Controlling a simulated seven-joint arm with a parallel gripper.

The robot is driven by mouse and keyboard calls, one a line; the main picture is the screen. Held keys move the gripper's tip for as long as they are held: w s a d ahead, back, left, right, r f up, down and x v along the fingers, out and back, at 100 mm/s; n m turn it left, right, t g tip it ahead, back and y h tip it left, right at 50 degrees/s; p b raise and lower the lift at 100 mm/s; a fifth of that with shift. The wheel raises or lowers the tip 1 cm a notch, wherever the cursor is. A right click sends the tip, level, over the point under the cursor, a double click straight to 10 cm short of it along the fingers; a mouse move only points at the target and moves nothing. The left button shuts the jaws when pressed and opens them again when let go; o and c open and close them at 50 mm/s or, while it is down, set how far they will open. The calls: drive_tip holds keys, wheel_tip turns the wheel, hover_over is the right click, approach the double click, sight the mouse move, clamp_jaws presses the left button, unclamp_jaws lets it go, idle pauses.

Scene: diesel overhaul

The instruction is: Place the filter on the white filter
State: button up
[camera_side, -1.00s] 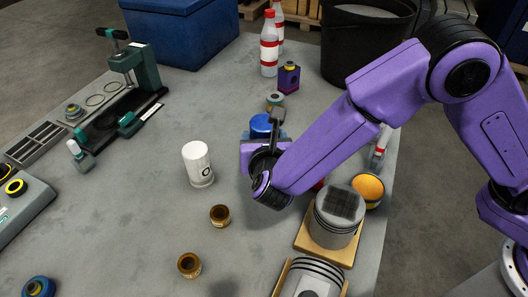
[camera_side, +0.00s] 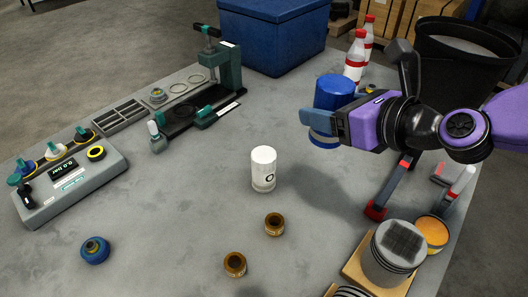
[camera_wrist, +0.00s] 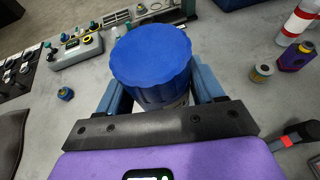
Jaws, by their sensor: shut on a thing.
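The white filter (camera_side: 263,168) stands upright on the grey table, near the middle in the side view. My gripper (camera_side: 325,120) is shut on the blue filter (camera_side: 334,92) and holds it upright above the table, to the right of and beyond the white filter. In the wrist view the blue filter (camera_wrist: 153,55) fills the space between the fingers of my gripper (camera_wrist: 160,90), with its ribbed blue top facing up. The white filter is not seen in the wrist view, where the blue filter covers the middle.
Two brown bushings (camera_side: 274,223) lie in front of the white filter. A green press fixture (camera_side: 215,75) and a grey gauge box (camera_side: 70,172) stand left. A piston (camera_side: 392,255), bottles (camera_side: 356,58) and a black bin (camera_side: 455,65) are right. Table around the white filter is clear.

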drive_tip(key=shift+a+r, duration=0.1)
drive_tip(key=shift+r, duration=0.05)
drive_tip(key=w+a+f, duration=0.9)
drive_tip(key=shift+w+a, duration=0.1)
drive_tip(key=shift+a, duration=0.05)
drive_tip(key=shift+w+a+f, duration=0.1)
drive_tip(key=shift+f, duration=0.9)
drive_tip(key=shift+w+a+f, duration=0.1)
drive_tip(key=shift+f, duration=0.85)
drive_tip(key=shift+f, duration=0.1)
drive_tip(key=o, duration=1.3)
drive_tip(key=shift+c, duration=0.2)
drive_tip(key=shift+s+d+r, duration=0.15)
drive_tip(key=shift+s+r, duration=0.05)
drive_tip(key=v, duration=1.1)
drive_tip(key=shift+d, duration=0.3)
